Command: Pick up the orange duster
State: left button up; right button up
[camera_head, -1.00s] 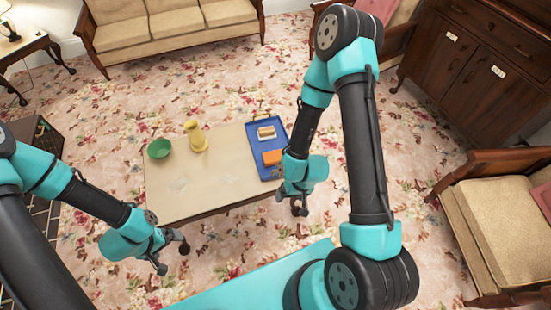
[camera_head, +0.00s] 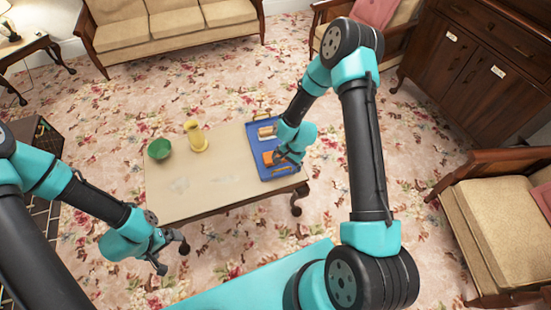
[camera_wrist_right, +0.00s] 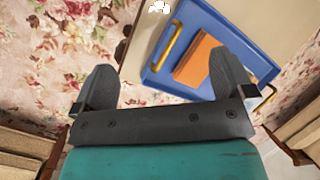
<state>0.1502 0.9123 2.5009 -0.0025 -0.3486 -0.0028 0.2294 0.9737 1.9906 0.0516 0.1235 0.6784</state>
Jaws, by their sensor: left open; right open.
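The orange duster (camera_head: 267,158) lies on the blue tray (camera_head: 262,172) at the right end of the low table. In the right wrist view the duster (camera_wrist_right: 197,58) is an orange block lying flat near a gold tray handle (camera_wrist_right: 168,46). My right gripper (camera_head: 283,163) is above the tray's right side and partly hides the duster in the head view. Its jaws (camera_wrist_right: 165,80) are open and empty, with the duster beyond the right finger. My left gripper (camera_head: 172,255) is open and empty, off the table's front left.
A second block-like item (camera_head: 266,132) lies at the tray's far end, partly hidden by my right arm. An armchair (camera_head: 500,220) is at right.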

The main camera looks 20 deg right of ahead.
jog(key=w+d+r+m, duration=0.2)
jog(key=w+d+m, duration=0.6)
jog(key=w, duration=0.4)
jog(key=shift+m+y, duration=0.3)
jog(key=shift+w+f, duration=0.1)
jog(key=x, duration=1.2)
jog(key=shift+f, duration=0.1)
jog(key=shift+x, duration=2.55)
